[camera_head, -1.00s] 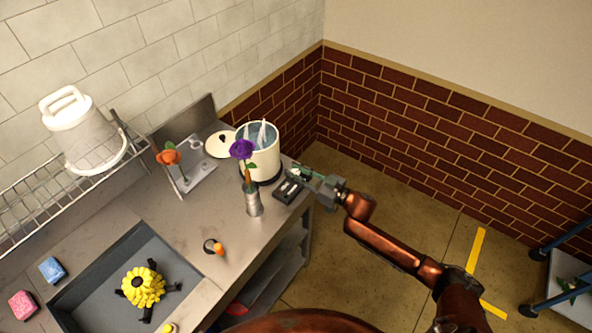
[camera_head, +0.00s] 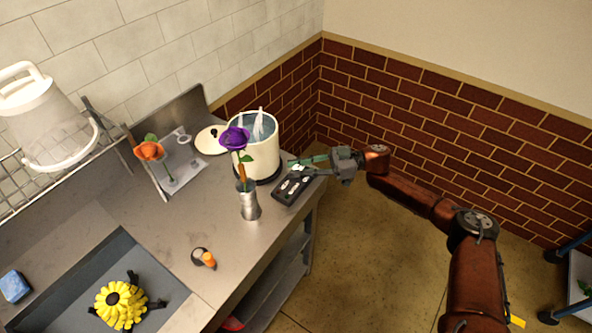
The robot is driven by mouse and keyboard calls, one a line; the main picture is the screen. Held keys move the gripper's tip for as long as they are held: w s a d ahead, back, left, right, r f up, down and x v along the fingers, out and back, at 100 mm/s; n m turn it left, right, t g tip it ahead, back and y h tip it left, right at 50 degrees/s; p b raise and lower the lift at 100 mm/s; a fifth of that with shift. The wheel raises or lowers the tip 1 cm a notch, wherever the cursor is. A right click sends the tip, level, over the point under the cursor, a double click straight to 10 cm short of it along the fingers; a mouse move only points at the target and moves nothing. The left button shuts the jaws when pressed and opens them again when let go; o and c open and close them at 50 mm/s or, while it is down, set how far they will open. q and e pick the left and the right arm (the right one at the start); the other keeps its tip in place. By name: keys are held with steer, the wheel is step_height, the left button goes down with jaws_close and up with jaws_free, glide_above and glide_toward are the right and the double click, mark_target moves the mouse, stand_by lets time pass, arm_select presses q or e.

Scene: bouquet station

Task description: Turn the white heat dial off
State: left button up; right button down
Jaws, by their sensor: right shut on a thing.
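The black control panel (camera_head: 291,190) lies at the right edge of the counter, beside the cream pot (camera_head: 254,155). It carries small white parts. A small white piece, which looks like the white heat dial (camera_head: 298,169), shows at the fingertips of my right gripper (camera_head: 302,165). My right gripper reaches in from the right, over the panel's far end, and is shut on that piece. The fingers partly cover the dial, and its exact turn is too small to read. My left gripper is out of view.
A steel vase (camera_head: 248,202) with a purple flower (camera_head: 235,138) stands close left of the panel. A pot lid (camera_head: 210,139) lies behind. An orange flower (camera_head: 149,151) stands in a rack. A sink tray (camera_head: 66,278) holds a yellow flower (camera_head: 121,304).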

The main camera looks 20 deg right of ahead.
steer(key=shift+f, duration=0.1)
steer(key=shift+g, duration=0.4)
steer(key=c, duration=1.7)
jaws_free()
steer(key=shift+a, duration=0.1)
steer(key=d, duration=0.8)
steer(key=s+d, duration=0.1)
steer(key=d, duration=0.3)
steer(key=shift+s, duration=0.1)
